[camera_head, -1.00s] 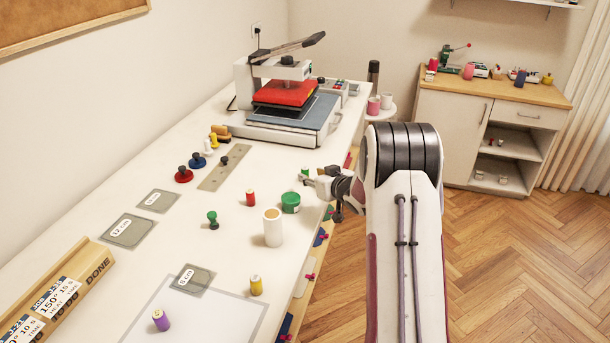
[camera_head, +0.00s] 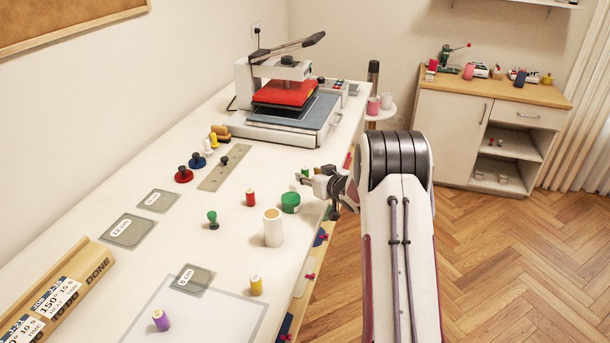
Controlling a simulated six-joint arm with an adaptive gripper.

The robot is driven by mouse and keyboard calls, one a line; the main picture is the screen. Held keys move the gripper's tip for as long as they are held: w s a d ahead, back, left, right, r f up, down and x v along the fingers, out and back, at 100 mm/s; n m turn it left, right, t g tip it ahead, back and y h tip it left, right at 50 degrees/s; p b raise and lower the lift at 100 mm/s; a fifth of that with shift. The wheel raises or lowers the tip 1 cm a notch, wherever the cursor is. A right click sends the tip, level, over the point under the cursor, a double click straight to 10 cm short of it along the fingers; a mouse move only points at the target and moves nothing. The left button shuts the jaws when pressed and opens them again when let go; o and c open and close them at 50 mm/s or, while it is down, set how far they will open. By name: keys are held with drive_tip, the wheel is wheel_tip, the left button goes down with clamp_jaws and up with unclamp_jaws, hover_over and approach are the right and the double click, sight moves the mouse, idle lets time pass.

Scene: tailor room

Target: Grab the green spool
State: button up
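A wider green tub (camera_head: 290,203) stands just in front. A dark green knobbed piece (camera_head: 212,218) stands further left.
A white cylinder with a tan top (camera_head: 273,228), a red spool (camera_head: 250,198), a yellow spool (camera_head: 256,286) and a purple spool (camera_head: 161,320) stand on the table. A heat press (camera_head: 285,105) stands behind. The table's middle has bare patches.

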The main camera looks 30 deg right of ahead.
sight(306, 172)
drive_tip(key=shift+w, duration=0.1)
idle(0.3)
drive_tip(key=shift+d+x, duration=0.15)
drive_tip(key=shift+x, duration=0.55)
drive_tip(key=shift+d+x, duration=0.2)
drive_tip(key=shift+x, duration=1.6)
drive_tip(key=shift+c, duration=0.3)
drive_tip(key=c, duration=0.8)
